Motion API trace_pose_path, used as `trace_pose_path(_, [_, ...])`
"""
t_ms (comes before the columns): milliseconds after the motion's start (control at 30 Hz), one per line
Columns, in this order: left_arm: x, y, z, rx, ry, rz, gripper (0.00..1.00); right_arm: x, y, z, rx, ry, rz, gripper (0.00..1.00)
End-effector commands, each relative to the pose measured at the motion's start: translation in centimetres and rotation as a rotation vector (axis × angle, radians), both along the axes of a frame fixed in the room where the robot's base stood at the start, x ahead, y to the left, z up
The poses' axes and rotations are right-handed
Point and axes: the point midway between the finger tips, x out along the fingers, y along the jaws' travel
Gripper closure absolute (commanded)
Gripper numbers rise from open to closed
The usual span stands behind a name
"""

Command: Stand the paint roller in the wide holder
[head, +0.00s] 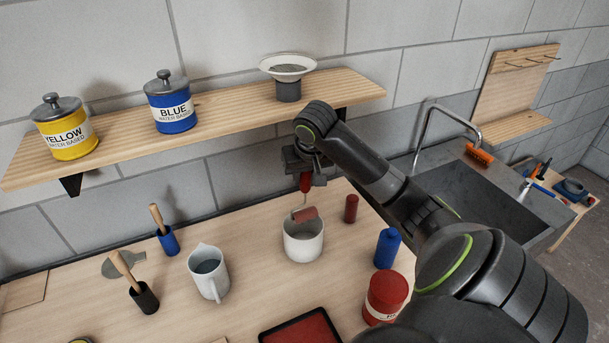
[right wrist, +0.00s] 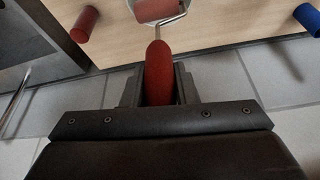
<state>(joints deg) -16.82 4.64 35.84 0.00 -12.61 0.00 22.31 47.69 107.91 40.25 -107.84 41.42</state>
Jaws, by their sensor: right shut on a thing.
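The paint roller has a red handle (head: 305,182), a thin metal frame and a dull red roller head (head: 305,214). My right gripper (head: 304,172) is shut on the handle and holds the roller head-down. The wide white holder (head: 303,244) stands on the workbench. The roller head is at its mouth, overlapping the back rim in the head view; I cannot tell how far inside it is. In the right wrist view, the handle (right wrist: 159,76) sits between the fingers, and the roller head (right wrist: 158,9) is cut by the top edge. My left gripper is not in view.
A dark red cylinder (head: 351,208) and a blue bottle (head: 387,248) stand right of the holder. A white jug (head: 208,272) and a blue cup with a brush (head: 168,240) stand left. A wooden shelf (head: 222,108) runs above.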

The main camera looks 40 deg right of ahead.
Motion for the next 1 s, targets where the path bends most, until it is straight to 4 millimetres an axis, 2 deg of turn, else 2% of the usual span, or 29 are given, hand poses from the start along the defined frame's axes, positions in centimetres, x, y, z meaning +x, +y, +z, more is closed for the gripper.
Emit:
trace_pose_path(700, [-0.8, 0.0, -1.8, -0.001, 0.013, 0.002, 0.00, 0.0, 0.0, -5.9, 0.001, 0.000, 0.000, 0.97])
trace_pose_path(1000, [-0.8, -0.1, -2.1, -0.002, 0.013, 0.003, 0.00, 0.1, 0.0, -7.2, 0.000, -0.001, 0.000, 0.97])
